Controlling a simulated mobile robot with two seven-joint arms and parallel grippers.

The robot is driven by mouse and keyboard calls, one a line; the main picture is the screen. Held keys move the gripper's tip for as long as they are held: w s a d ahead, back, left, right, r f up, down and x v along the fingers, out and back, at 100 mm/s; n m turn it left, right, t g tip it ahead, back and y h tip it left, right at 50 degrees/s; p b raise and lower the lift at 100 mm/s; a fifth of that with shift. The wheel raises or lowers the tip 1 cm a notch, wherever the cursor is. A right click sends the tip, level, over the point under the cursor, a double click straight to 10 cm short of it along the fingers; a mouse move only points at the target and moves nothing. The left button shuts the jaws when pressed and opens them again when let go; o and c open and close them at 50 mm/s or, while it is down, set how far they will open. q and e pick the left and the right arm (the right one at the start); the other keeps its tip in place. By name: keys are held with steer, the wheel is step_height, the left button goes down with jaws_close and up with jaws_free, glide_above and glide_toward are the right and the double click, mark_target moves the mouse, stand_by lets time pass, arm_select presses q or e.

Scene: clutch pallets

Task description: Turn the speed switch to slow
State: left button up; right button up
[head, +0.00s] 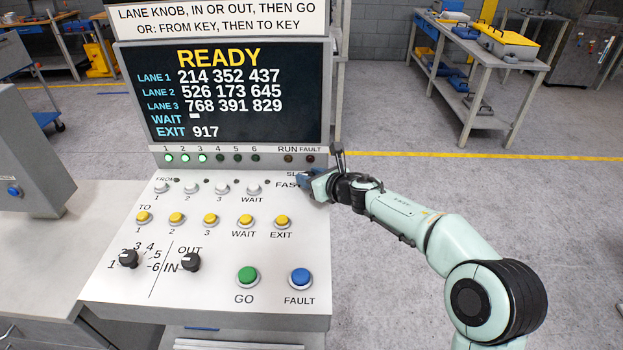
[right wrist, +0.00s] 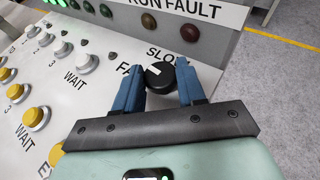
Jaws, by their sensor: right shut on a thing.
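The speed switch (right wrist: 163,77) is a black round knob with a white mark, in the right wrist view between the blue fingers of my right gripper (right wrist: 157,68). The gripper is shut on it. The white mark lies on the knob's left side, towards the partly covered FAST label (right wrist: 130,70); the SLOW label (right wrist: 164,51) is above the knob. In the head view my right gripper (head: 309,181) is at the panel's right edge and hides the knob and part of both labels. My left gripper is not in view.
The sloped panel (head: 110,290) carries yellow buttons (head: 210,218), white buttons (head: 220,188), two black knobs (head: 190,262), a green GO button (head: 248,276) and a blue FAULT button (head: 300,278). The screen (head: 290,110) reads READY. Open floor lies to the right.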

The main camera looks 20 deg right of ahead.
steer(key=shift+a+f+m+h+b, duration=0.1)
steer(key=shift+a+m+h+b, duration=0.1)
steer(key=shift+m+h+b, duration=0.5)
steer(key=shift+a+m+h, duration=0.2)
steer(key=shift+m+h, duration=0.4)
steer(key=shift+h, duration=0.2)
steer(key=shift+m+h+b, duration=0.35)
steer(key=shift+m+h, duration=0.55)
steer(key=shift+a+m+g+h, duration=0.15)
steer(key=shift+m+g+h, duration=0.15)
steer(key=shift+m+h, duration=0.75)
steer(key=shift+w+a+m+g+h+p, duration=0.1)
steer(key=shift+m+g+h+p, duration=0.2)
steer(key=shift+m+h, duration=0.5)
steer(key=shift+m+g+h+p, duration=0.6)
steer(key=shift+m+h+p, duration=0.15)
steer(key=shift+h, duration=0.3)
steer(key=shift+w+m+g+h+p, duration=0.1)
steer(key=shift+m+g+h+p, duration=0.25)
steer(key=shift+m+h, duration=0.2)
